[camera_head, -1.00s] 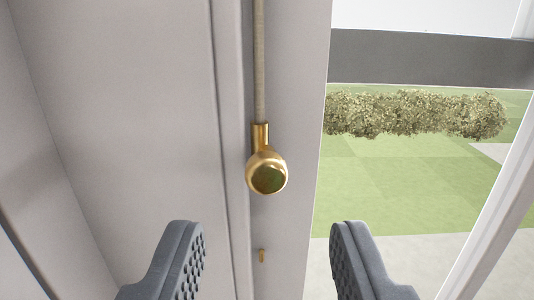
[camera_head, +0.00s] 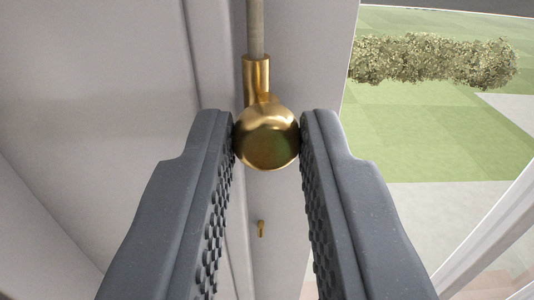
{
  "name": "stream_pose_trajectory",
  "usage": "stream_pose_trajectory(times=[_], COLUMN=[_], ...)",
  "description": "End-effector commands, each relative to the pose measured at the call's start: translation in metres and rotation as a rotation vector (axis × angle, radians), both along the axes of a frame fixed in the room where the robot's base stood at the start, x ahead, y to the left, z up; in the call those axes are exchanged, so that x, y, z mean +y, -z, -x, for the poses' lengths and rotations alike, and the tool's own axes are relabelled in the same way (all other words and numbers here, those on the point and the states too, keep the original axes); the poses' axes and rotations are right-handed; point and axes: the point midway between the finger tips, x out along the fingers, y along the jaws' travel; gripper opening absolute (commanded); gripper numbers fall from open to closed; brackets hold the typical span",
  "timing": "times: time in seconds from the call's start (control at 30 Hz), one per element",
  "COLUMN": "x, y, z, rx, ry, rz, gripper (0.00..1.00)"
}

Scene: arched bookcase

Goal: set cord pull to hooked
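The cord pull is a round brass knob (camera_head: 267,137) with a brass collar (camera_head: 256,75), hanging from a pale cord (camera_head: 256,28) in front of the white frame. My gripper (camera_head: 267,140) has one dark, ribbed finger on each side of the knob. Both fingers touch the knob's sides, so the gripper is shut on it. The knob is apart from the hook.
The white frame (camera_head: 290,208) runs upright behind the knob. A pale panel (camera_head: 90,110) stands on the left. A window on the right shows a hedge (camera_head: 435,62) and grass (camera_head: 420,130) outside.

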Motion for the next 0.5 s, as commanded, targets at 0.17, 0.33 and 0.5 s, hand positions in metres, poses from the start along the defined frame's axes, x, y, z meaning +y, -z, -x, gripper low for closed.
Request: stream_pose_trajectory(times=[0.17,0.33,0.5], x=[0.000,0.001,0.001], y=[0.000,0.004,0.020], z=[0.000,0.000,0.000], rx=[0.000,0.000,0.001], ry=[0.000,0.000,0.000], rz=[0.000,0.000,0.001], gripper=[0.00,0.00,0.00])
